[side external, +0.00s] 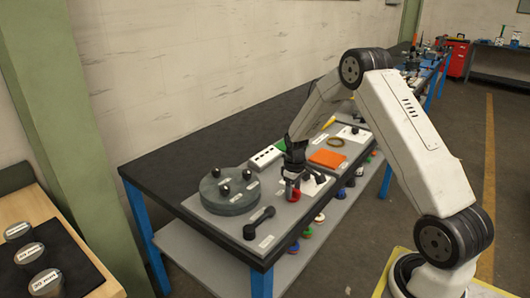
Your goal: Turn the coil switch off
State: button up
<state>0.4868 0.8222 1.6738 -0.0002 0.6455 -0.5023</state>
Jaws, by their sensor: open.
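My gripper (293,174) points down over the workbench, its dark fingers just above or around a small red part (292,194) with a pale base; I cannot tell whether they touch it. The gripper is open. A white plate with small dark parts (314,183) lies just right of the red part. A black lever-like part (260,222) stands near the front corner of the grey board. The labels are too small to read, so I cannot tell which of these is the coil switch.
A round grey disc (226,204) with several black knobs stands left of my gripper. A white box (265,158) and a green part (281,145) lie behind it. An orange square (327,158) lies to the right. Labelled cylinders (30,254) stand on a separate table at left.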

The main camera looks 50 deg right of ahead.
jog(key=shift+r, duration=3.85)
jog(key=shift+a, duration=0.15)
jog(key=shift+a+r, duration=0.15)
jog(key=shift+a, duration=0.1)
jog(key=s+a+r+t, duration=0.1)
jog(key=s+a, duration=0.6)
jog(key=a, duration=0.4)
jog(key=s+a+r+t, duration=0.1)
jog(key=s+a+r, duration=0.1)
jog(key=s+a, duration=0.5)
jog(key=a, duration=0.3)
jog(key=shift+s+a+t, duration=0.2)
jog(key=shift+a+t, duration=0.1)
jog(key=shift+a, duration=0.05)
jog(key=shift+r, duration=0.1)
